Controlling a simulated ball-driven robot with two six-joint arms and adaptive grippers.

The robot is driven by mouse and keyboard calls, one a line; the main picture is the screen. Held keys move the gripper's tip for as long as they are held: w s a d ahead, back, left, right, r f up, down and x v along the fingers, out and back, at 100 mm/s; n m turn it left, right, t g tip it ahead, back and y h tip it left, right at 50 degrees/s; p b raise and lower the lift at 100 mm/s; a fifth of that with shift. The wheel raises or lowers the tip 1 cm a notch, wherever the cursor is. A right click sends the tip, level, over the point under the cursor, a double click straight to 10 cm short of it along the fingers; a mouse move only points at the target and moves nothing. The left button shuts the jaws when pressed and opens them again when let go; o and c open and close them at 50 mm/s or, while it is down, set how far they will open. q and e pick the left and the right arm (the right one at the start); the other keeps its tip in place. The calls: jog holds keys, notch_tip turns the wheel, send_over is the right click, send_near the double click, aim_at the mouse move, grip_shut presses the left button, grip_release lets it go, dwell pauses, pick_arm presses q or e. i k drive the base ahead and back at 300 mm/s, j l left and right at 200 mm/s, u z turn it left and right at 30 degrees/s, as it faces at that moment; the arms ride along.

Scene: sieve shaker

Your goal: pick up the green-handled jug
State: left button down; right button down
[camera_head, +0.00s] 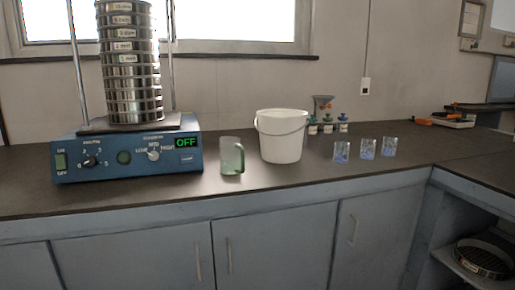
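The green-handled jug (231,157) stands upright on the dark worktop, between the blue sieve shaker and the white bucket. Its body looks clear or pale, and its green handle (241,158) is on the right side. Nothing covers it. Neither of my grippers shows in the head view.
The blue sieve shaker (105,160) with a tall sieve stack (130,70) stands left of the jug, its display reading OFF. A white bucket (281,137) stands to the right. Three small glasses (367,148) are farther right. The worktop (310,180) in front is clear.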

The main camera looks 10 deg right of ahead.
aim_at(232, 153)
jog(key=i+j+z, duration=0.2)
jog(key=i+j, duration=0.15)
jog(key=j, duration=0.3)
jog(key=i+j+z, duration=0.1)
jog(key=j, duration=0.2)
jog(key=i+j+z, duration=0.1)
jog(key=j, duration=0.25)
jog(key=i+j, duration=0.25)
jog(key=j+z, duration=0.05)
jog(key=j, duration=0.05)
